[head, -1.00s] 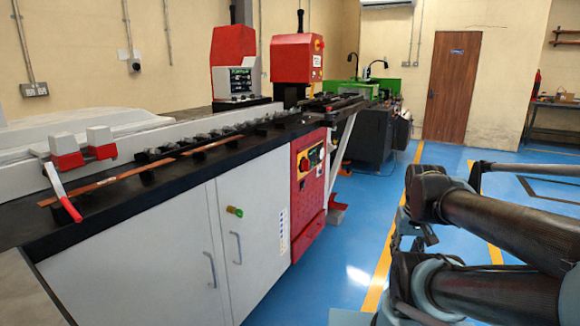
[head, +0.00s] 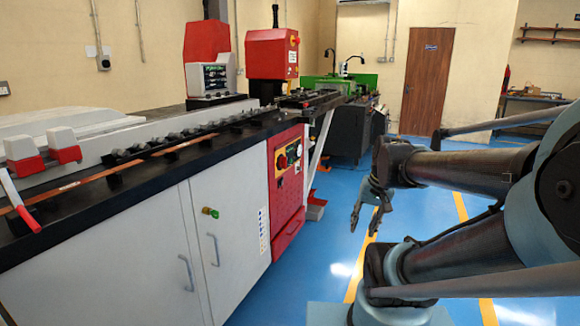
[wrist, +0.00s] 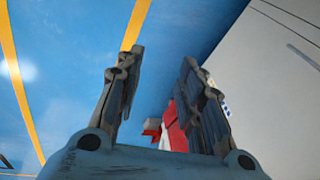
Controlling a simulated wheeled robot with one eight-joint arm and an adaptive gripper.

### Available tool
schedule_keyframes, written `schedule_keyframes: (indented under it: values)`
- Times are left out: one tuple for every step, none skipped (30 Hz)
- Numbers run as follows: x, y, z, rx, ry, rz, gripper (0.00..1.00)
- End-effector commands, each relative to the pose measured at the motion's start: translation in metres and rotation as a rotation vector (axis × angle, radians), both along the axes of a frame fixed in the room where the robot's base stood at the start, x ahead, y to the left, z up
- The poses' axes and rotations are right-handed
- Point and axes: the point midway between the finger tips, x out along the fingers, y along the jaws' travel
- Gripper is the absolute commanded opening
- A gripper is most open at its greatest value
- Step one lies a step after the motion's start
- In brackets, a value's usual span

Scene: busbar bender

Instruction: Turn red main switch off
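A red control panel (head: 286,185) is set in the front of the long machine, at the middle of the head view. A round red switch (head: 281,162) sits on its left side, beside smaller buttons. My gripper (head: 363,228) hangs over the blue floor to the right of the panel, well apart from it, fingers pointing down. In the wrist view my gripper (wrist: 160,62) is open and empty. A red part of the machine (wrist: 177,130) shows partly behind the right finger; the switch cannot be made out there.
A red-handled lever (head: 18,205) is at far left. The blue floor (head: 325,240) is clear. A dark cabinet (head: 355,135) stands farther back.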

Motion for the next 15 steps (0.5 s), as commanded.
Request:
schedule_keyframes:
  values:
    - [0.012, 0.005, 0.007, 0.030, 0.003, -0.027, 0.35]
    - [0.018, 0.009, 0.010, 0.050, 0.005, -0.044, 0.35]
    - [0.026, 0.013, 0.015, 0.076, 0.009, -0.067, 0.35]
    - [0.032, 0.016, 0.018, 0.094, 0.011, -0.084, 0.35]
    - [0.039, 0.020, 0.021, 0.114, 0.015, -0.101, 0.35]
    - [0.048, 0.024, 0.025, 0.140, 0.018, -0.124, 0.35]
    - [0.054, 0.027, 0.028, 0.160, 0.022, -0.140, 0.35]
    - [0.061, 0.030, 0.031, 0.178, 0.026, -0.158, 0.35]
    - [0.070, 0.034, 0.034, 0.203, 0.032, -0.180, 0.35]
    - [0.076, 0.037, 0.037, 0.224, 0.036, -0.196, 0.35]
    - [0.083, 0.040, 0.040, 0.242, 0.040, -0.213, 0.35]
    - [0.093, 0.044, 0.043, 0.268, 0.047, -0.235, 0.35]
    - [0.099, 0.047, 0.046, 0.286, 0.052, -0.250, 0.35]
    - [0.107, 0.050, 0.048, 0.307, 0.057, -0.267, 0.35]
    - [0.116, 0.053, 0.051, 0.332, 0.065, -0.289, 0.35]
